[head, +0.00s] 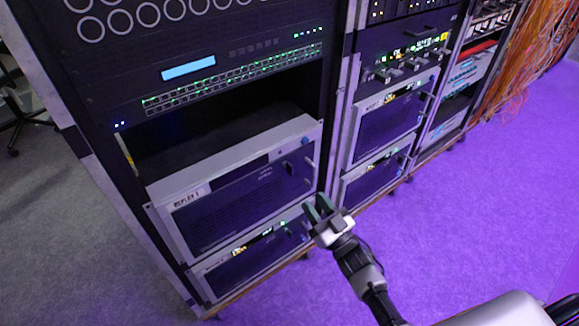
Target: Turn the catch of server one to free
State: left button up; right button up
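A wide grey server with a dark front grille (235,205) sits in the left rack; its small label seems to end in a 1. A small bluish knob (305,141) is at its upper right front corner, possibly the catch; its setting is too small to tell. An upright handle (310,170) is below the knob. My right gripper (318,207) is in front of the server's lower right corner, below the knob and handle. Its dark fingers are apart with nothing between them. I cannot tell whether it touches the rack. My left gripper is not in view.
A similar unit (250,262) sits below the server, and an empty dark bay (225,135) is above it. A second rack with servers (388,125) stands to the right. Orange cables (525,70) hang at the far right. The purple-lit floor (480,220) is clear.

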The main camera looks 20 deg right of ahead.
aim_at(292, 172)
jog(key=x, duration=1)
jog(key=shift+w+a+b, duration=0.1)
jog(key=shift+b, duration=0.3)
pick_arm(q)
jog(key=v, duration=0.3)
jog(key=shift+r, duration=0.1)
pick_arm(e)
grip_shut()
